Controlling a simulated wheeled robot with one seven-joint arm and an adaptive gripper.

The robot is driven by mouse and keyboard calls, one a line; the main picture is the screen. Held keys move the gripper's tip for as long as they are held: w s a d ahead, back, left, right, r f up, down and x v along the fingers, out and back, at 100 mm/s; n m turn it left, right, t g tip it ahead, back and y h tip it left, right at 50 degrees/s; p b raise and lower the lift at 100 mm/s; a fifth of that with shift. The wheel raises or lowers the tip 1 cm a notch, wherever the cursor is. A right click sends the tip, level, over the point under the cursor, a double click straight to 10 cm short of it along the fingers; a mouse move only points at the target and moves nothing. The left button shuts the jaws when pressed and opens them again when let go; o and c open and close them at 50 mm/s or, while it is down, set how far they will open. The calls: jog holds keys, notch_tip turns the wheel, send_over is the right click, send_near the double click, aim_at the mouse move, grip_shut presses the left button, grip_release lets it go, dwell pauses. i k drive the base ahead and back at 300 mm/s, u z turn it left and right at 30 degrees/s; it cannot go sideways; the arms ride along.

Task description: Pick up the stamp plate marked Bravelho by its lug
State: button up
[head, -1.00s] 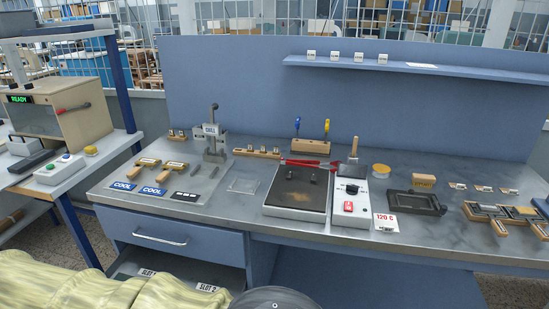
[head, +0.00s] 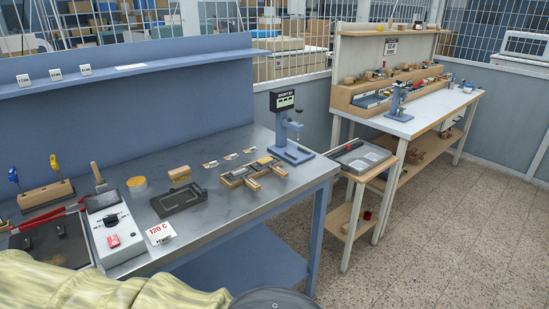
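No plate with a readable Bravelho mark shows in the head view. Several small pieces with white labels, including one small labelled piece (head: 210,165), lie in a row on the steel bench (head: 130,190); their text is too small to read. In front of them is a wooden holder (head: 238,181) with metal pieces in it. Two dark pieces on the hot plate (head: 45,250) are partly cut off at the lower left, and I cannot tell what they are. My gripper is not in view.
A white control box (head: 112,228), a 120 C sign (head: 160,233), a dark tray (head: 180,200) and a blue stand with a display (head: 290,130) occupy the bench. A second bench (head: 425,115) stands behind at right. The tiled floor (head: 420,240) at right is clear.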

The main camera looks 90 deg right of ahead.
aim_at(262, 163)
jog(key=z, duration=2.75)
jog(key=i, duration=0.5)
jog(key=u, duration=1.65)
jog(key=k, duration=0.7)
jog(key=z, duration=0.6)
